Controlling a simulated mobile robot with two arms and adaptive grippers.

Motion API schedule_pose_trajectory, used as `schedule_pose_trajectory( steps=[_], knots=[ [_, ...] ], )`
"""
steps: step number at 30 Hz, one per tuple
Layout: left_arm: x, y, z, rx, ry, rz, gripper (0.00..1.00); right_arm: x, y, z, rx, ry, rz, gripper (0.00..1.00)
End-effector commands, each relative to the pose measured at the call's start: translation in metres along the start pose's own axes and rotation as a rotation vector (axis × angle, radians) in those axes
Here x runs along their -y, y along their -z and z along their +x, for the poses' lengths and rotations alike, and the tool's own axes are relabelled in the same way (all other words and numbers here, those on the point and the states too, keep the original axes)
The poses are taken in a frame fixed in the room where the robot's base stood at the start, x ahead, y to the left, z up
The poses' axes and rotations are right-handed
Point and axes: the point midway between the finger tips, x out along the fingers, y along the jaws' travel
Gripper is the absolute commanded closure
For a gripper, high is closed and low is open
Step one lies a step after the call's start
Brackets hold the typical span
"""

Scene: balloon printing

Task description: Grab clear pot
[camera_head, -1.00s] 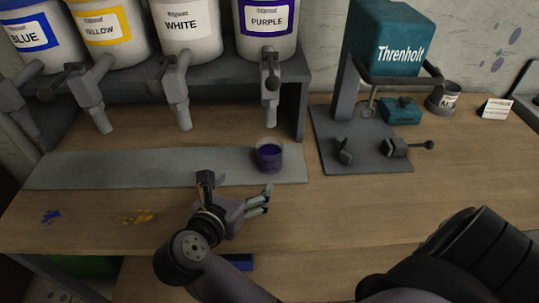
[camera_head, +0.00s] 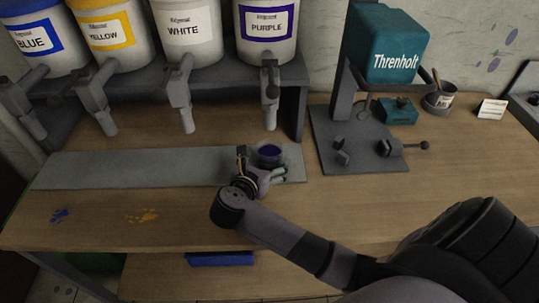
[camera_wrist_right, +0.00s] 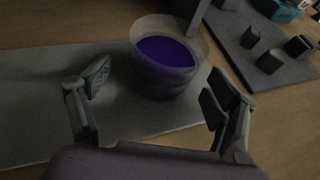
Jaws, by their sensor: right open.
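The clear pot (camera_head: 270,153) holds purple liquid and stands upright on the grey strip (camera_head: 130,168), below the purple dispenser's tap. My right gripper (camera_head: 268,179) is right in front of it in the head view and hides its lower part. My left gripper is not in view.
Several paint dispensers stand at the back, including the purple one (camera_head: 267,30), with taps overhanging the strip. A teal Threnholt machine (camera_head: 390,45) with a dark base stands to the right. Blue (camera_head: 60,215) and yellow (camera_head: 142,215) paint spots mark the front left of the table.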

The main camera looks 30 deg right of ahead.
Motion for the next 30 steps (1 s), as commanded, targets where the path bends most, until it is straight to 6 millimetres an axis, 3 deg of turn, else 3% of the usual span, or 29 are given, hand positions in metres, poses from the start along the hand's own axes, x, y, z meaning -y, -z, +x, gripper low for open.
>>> schedule_pose_trajectory(
  steps=[6,15,30],
  knots=[
    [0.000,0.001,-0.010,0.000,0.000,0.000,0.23,0.001,-0.003,0.027,0.002,0.001,-0.004,0.18],
    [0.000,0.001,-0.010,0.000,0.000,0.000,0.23,0.001,-0.001,0.031,-0.001,-0.001,-0.001,0.18],
    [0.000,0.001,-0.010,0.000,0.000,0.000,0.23,0.001,-0.001,0.031,-0.001,0.000,-0.001,0.52]
  ],
)
